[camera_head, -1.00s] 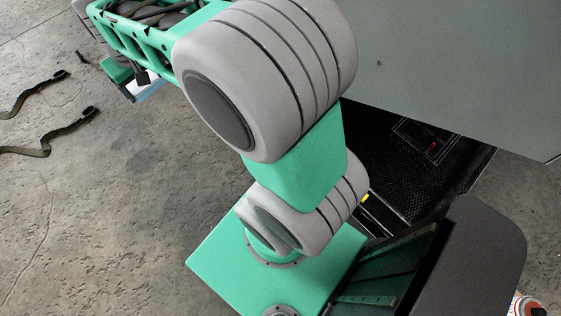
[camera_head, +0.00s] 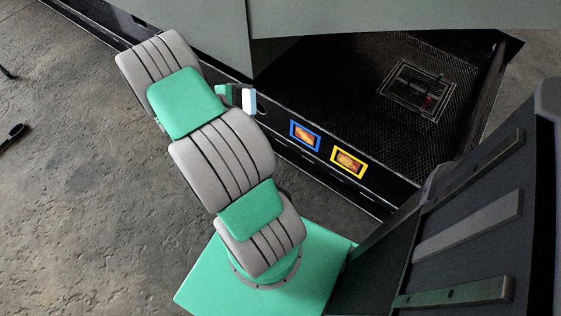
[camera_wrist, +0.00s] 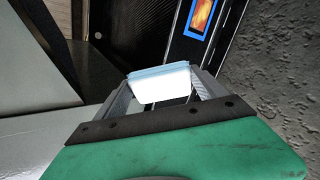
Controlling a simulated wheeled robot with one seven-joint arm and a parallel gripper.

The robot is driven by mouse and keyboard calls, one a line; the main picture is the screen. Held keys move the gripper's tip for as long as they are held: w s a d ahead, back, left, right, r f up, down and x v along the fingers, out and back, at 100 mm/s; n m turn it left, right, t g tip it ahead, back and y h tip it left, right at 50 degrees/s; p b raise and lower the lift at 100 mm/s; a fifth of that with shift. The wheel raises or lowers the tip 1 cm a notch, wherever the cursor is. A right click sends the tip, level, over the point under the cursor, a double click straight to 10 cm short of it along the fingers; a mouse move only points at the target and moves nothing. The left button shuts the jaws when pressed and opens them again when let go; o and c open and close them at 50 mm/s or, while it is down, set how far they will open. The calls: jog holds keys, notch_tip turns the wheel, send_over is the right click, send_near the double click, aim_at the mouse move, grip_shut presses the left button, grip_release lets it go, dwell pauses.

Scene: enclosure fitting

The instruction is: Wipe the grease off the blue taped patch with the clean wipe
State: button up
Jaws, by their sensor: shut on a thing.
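My gripper (camera_wrist: 165,95) is shut on the clean wipe (camera_wrist: 158,86), a white pad with a pale blue edge, held between its two grey fingers. In the head view the wipe (camera_head: 249,101) stands out beyond my arm, left of the patches and apart from them. The blue taped patch (camera_head: 305,135) is a blue frame around an orange-brown smeared area, on the dark front sill of the enclosure. In the wrist view the blue taped patch (camera_wrist: 201,17) shows at the top, cut by the frame edge, beyond the wipe.
A yellow taped patch (camera_head: 348,161) with a similar smear sits just right of the blue one. Grey panels (camera_head: 200,32) rise above the sill at the left. The black enclosure floor (camera_head: 340,85) holds a small square fitting (camera_head: 418,88). Concrete floor lies in front.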

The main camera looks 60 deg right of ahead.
jog(key=s+d+f+n+t+h+b, duration=0.1)
jog(key=s+f+n+b, duration=0.2)
jog(key=f, duration=0.4)
jog(key=s+d+f+h+b, duration=0.1)
jog(key=s+f+h+b, duration=0.1)
jog(key=s+f+b, duration=0.35)
jog(key=n+t+h+b, duration=0.2)
jog(key=n+t+b, duration=0.15)
jog(key=b, duration=0.25)
send_near(295, 130)
jog(key=w+f, duration=0.1)
jog(key=w, duration=0.1)
jog(key=shift+s+d+f+p, duration=0.1)
jog(key=shift+s+d+p, duration=0.1)
jog(key=shift+d, duration=0.5)
jog(key=shift+s+d+p, duration=0.1)
jog(key=shift+d+p, duration=0.05)
jog(key=shift+d, duration=0.55)
jog(key=shift+s+d+f+p, duration=0.1)
jog(key=shift+s+d+p, duration=0.1)
jog(key=shift+d, duration=0.5)
jog(key=shift+s+d, duration=0.1)
jog(key=shift+d, duration=0.85)
